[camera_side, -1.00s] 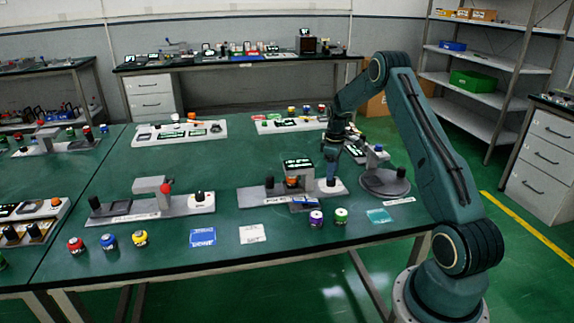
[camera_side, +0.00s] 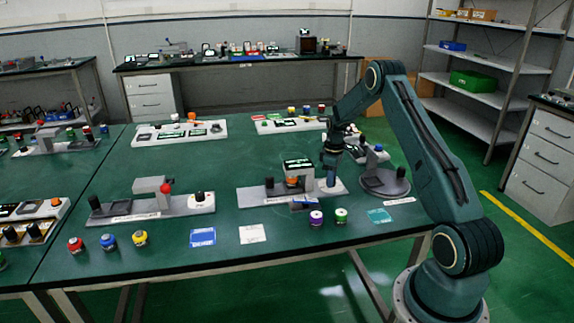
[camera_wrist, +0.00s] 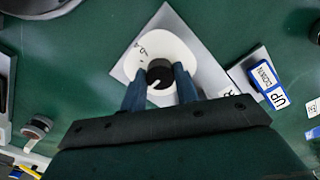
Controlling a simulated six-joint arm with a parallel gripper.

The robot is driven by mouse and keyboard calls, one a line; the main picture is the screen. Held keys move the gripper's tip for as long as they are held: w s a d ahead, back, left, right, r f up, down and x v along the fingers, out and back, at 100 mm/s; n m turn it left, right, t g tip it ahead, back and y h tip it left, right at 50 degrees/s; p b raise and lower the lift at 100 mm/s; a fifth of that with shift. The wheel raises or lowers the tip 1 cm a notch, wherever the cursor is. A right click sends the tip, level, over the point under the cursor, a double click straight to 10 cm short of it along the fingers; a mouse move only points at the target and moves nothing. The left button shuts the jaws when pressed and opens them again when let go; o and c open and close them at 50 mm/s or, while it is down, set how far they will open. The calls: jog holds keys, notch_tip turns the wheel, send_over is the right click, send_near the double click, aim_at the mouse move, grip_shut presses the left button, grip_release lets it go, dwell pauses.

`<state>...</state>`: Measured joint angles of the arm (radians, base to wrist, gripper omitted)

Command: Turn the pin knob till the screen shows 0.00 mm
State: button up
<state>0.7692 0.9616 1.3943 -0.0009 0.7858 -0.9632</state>
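The pin knob (camera_wrist: 159,75) is black with a pale pointer line. It stands on a round white dial on a grey plate in the wrist view. My gripper (camera_wrist: 161,82) has a blue finger close against each side of the knob and looks shut on it. In the side view my gripper (camera_side: 330,180) points down at the right end of the grey device base (camera_side: 257,196), and its fingers mostly hide the knob there. The screen (camera_side: 298,163) stands at the middle of the device above an orange part. Its green characters are too small to read.
A round grey stand (camera_side: 384,183) with a black knob is close on the right. Purple (camera_side: 316,217) and green (camera_side: 341,215) capped pieces stand in front. Another grey device (camera_side: 150,207) is on the left. Blue UP and DOWN labels (camera_wrist: 270,85) are near the dial.

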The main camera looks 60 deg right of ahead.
jog(key=shift+m, duration=0.4)
jog(key=m, duration=0.8)
jog(key=shift+m, duration=0.3)
dwell(0.4)
jog(key=o, duration=1)
jog(key=shift+r, duration=0.1)
